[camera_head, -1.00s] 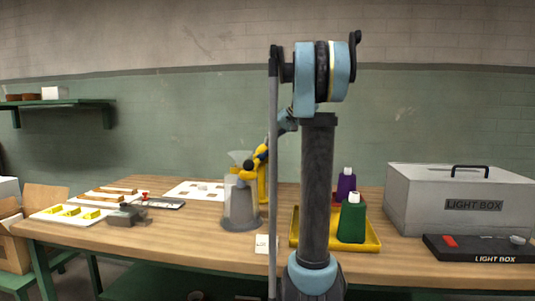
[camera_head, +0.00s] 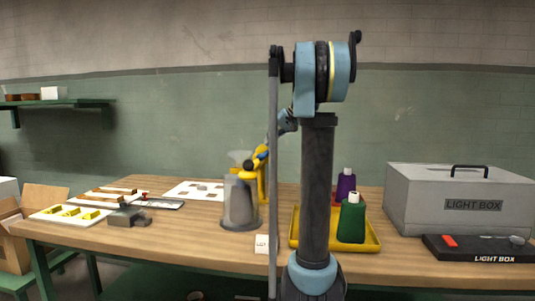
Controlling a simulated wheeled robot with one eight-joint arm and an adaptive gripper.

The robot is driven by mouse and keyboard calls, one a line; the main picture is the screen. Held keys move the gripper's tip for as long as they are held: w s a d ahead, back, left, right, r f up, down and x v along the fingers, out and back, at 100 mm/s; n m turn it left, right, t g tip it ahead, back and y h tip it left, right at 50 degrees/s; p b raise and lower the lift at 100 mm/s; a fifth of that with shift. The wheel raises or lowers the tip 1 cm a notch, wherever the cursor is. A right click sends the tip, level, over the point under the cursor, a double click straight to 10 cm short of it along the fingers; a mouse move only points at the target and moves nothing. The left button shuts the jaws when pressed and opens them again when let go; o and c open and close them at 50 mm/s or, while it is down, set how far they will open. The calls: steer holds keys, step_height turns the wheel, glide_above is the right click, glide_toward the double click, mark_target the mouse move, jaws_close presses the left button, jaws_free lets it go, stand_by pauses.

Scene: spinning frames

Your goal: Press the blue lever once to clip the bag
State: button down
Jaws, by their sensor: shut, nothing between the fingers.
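A yellow upright clipping device (camera_head: 262,187) stands on the wooden table, left of the thin grey pole. My arm reaches down and left behind the pole to this top. My gripper (camera_head: 265,149) is shut and empty at the device's head; it is tiny and partly hidden, and I cannot tell whether it touches the lever. A grey canister (camera_head: 240,204) with a pale translucent top stands just in front and left. I cannot clearly make out the bag.
A light box (camera_head: 430,203) stands at right. White boards (camera_head: 45,216) with blocks lie at left. A small card (camera_head: 262,244) is at the front edge.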

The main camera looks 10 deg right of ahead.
steer(key=shift+s+a+f, duration=0.1)
steer(key=shift+s+f, duration=0.2)
steer(key=shift+f, duration=0.4)
steer(key=shift+s+f, duration=0.25)
steer(key=shift+f, duration=0.4)
stand_by(1.6)
steer(key=shift+f, duration=0.1)
steer(key=shift+a+f, duration=0.1)
steer(key=shift+w, duration=0.1)
stand_by(0.3)
step_height(320, 180, up, 3)
steer(key=shift+r, duration=0.1)
stand_by(0.4)
steer(key=shift+w+r, duration=0.1)
steer(key=shift+w+d+r, duration=0.1)
steer(key=shift+w+r, duration=0.15)
steer(key=shift+r, duration=0.95)
steer(key=shift+w+d+r, duration=0.1)
steer(key=shift+w+r, duration=0.1)
steer(key=shift+r, duration=1)
